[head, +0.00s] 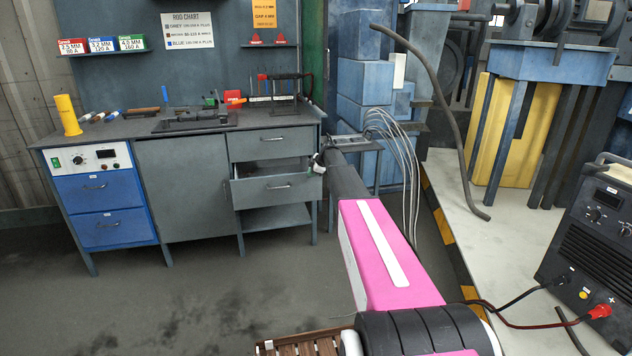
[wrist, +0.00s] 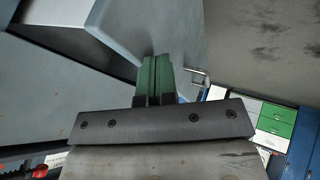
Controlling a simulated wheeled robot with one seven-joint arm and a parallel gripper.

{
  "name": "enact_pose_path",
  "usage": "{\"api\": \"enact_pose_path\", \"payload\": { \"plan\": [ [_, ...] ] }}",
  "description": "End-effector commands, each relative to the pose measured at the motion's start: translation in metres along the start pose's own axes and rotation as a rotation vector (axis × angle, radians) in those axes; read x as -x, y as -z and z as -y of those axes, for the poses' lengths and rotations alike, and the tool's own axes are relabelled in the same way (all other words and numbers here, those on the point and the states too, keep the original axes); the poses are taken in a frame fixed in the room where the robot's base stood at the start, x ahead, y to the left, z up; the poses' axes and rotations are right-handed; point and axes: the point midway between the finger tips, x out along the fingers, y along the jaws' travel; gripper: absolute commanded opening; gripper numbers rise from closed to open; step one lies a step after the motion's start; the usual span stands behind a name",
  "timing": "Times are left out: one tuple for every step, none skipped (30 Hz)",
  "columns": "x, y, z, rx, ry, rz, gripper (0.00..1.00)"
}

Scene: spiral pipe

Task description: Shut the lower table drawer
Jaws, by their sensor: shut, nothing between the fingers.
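The grey workbench (head: 180,175) stands against the back wall in the head view. Its lower drawer (head: 262,192) is pulled partly out below the shut upper drawer (head: 258,146). My gripper (head: 317,164) is at the right end of the lower drawer, its tips small and partly hidden by my arm. In the wrist view my gripper (wrist: 157,75) shows two green fingers pressed together, with nothing between them. The drawer's grey front (wrist: 178,32) lies just beyond the fingertips, with its handle (wrist: 200,78) to their right. I cannot tell whether the fingertips touch the drawer.
A blue drawer cabinet (head: 105,212) is at the bench's left. Blue crates (head: 365,85) and grey hanging cables (head: 405,165) stand close to the right of my arm. A welding machine (head: 598,225) is at the far right. The floor before the bench (head: 190,295) is clear.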

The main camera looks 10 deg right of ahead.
Motion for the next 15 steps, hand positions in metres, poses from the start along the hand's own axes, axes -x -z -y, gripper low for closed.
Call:
{"api": "enact_pose_path", "payload": {
  "plan": [
    [-0.011,-0.001,-0.019,0.001,0.0,0.0,0.0],
    [-0.015,-0.001,-0.027,0.001,0.0,0.0,0.0],
    [-0.02,-0.001,-0.036,0.001,0.0,0.0,0.0],
    [-0.023,-0.002,-0.043,0.001,0.0,0.0,0.0],
    [-0.027,-0.002,-0.05,0.001,0.0,0.001,0.0],
    [-0.032,-0.002,-0.059,0.001,0.0,0.001,0.0],
    [-0.035,-0.002,-0.066,0.001,0.0,0.001,0.0],
    [-0.038,-0.002,-0.072,0.001,0.0,0.001,0.0],
    [-0.042,-0.002,-0.08,0.001,0.0,0.001,0.0],
    [-0.045,-0.002,-0.086,0.0,0.0,0.001,0.0],
    [-0.048,-0.002,-0.091,0.0,-0.001,0.001,0.0],
    [-0.051,-0.001,-0.098,0.0,-0.001,0.001,0.0],
    [-0.054,-0.001,-0.102,0.0,0.0,0.001,0.0],
    [-0.056,-0.001,-0.106,0.0,-0.001,0.001,0.0],
    [-0.059,-0.001,-0.111,0.0,0.0,0.001,0.0]
  ]
}}
